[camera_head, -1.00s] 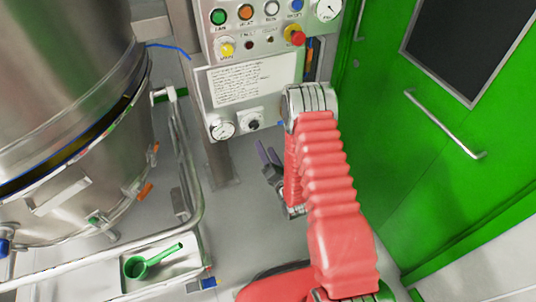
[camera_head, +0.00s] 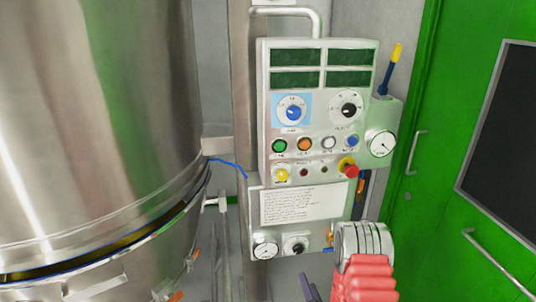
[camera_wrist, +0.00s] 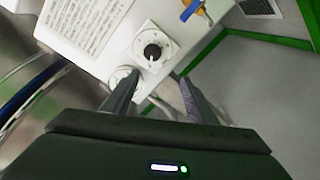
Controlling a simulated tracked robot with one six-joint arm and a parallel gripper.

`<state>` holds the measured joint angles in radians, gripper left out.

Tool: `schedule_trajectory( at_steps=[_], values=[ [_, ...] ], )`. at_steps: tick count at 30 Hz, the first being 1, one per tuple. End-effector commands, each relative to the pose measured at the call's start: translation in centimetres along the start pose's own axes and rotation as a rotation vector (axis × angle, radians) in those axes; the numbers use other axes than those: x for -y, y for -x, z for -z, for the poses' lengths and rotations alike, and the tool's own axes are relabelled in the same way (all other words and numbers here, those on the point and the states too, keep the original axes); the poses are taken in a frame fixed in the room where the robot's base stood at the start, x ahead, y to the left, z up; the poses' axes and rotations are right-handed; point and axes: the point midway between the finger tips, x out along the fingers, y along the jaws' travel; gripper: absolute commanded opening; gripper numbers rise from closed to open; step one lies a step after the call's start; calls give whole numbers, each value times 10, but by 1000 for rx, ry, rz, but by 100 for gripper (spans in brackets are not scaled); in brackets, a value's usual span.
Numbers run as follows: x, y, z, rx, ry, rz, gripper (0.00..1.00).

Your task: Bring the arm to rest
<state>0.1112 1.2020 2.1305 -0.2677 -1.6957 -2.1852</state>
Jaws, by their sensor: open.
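My arm, in a red ribbed sleeve (camera_head: 365,280), rises into the lower right of the head view, with its metal joint in front of the bottom of the control panel. My gripper (camera_wrist: 156,80) is open and empty in the wrist view. Its two dark fingers stand apart, pointing toward the lower part of the panel with a black knob (camera_wrist: 152,51) and a gauge. In the head view only a purple finger piece shows at the bottom edge; the rest of the gripper is out of frame.
The control panel (camera_head: 318,109) has dials, coloured buttons and a red stop button (camera_head: 350,171). A large steel vessel (camera_head: 90,110) fills the left. A green door (camera_head: 465,170) with a long handle stands at right. Bare floor (camera_wrist: 255,100) shows right of the gripper.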

Motion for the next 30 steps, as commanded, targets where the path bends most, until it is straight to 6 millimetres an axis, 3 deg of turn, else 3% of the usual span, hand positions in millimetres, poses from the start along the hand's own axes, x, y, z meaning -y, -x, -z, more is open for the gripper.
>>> schedule_trajectory(
  at_steps=[5,9,15,23,30],
  values=[
    [44,8,28,-89,-232,189,53],
    [81,27,52,-134,-414,380,53],
    [107,50,64,-131,-642,624,53],
    [107,77,56,-36,-902,900,53],
    [83,102,34,116,-1107,1107,53]
  ],
)
